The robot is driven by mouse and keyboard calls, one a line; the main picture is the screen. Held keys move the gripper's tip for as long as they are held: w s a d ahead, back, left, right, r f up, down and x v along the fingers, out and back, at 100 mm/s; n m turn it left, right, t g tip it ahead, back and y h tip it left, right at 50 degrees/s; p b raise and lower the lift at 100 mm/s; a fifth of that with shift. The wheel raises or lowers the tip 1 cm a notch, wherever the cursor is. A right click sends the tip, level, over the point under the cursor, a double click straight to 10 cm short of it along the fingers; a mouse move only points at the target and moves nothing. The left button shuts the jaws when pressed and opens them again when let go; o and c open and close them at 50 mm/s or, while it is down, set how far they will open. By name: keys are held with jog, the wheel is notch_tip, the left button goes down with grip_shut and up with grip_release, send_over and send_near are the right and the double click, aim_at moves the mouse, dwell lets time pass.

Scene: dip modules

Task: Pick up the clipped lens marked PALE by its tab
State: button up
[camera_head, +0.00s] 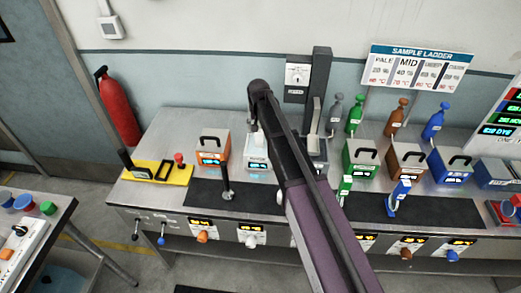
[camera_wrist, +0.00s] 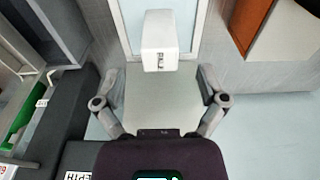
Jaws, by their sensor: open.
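In the wrist view, a white block-like tab (camera_wrist: 172,24) with a small dark label stands at the top middle. A pale grey flat face (camera_wrist: 155,100) shows between the fingers. In the head view, my arm reaches over the bench to a white module (camera_head: 257,163); it hides part of it, and no lens is clear there.
An orange module (camera_head: 213,157) stands left of the white one, green (camera_head: 359,170) and blue (camera_head: 447,176) modules to the right. A dark column (camera_head: 319,80) rises close behind my arm. A yellow tray (camera_head: 142,178) lies at the bench's left; bottles stand behind.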

aim_at(259, 134)
jog(key=shift+f, duration=0.1)
jog(key=shift+w+f+b, duration=0.2)
jog(key=shift+f+b, duration=1.05)
jog(key=shift+b, duration=0.05)
jog(key=shift+w+f+b, duration=0.15)
jog(key=shift+f+b, duration=1.1)
jog(key=shift+b, duration=0.05)
grip_shut()
jog(key=shift+r, duration=0.2)
notch_tip(259, 134, up, 18)
jog(key=p, duration=1.8)
jog(key=shift+f, duration=0.2)
